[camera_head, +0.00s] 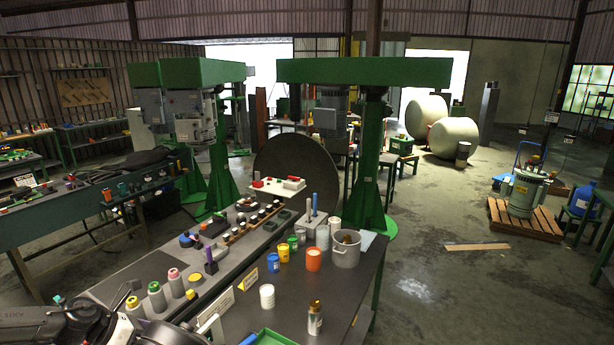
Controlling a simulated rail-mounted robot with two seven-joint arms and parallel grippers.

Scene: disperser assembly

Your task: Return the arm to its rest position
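A dark arm of mine comes in low at the left corner of the head view. Its far end, probably my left gripper (130,328), lies at the bottom edge near the bench's front left end. I cannot make out its fingers or whether it holds anything. My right arm and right gripper are not in view. The dark workbench (345,300) runs from the lower left to the middle. The arm end appears close to its near left edge; the height above it is unclear.
Grey cylinders with coloured tops (157,297), a white cup (267,297), an orange cup (314,260), a grey pot (346,248), a bottle (315,317) and a green tray (270,338) stand on the bench. Green machines (364,71) rise behind.

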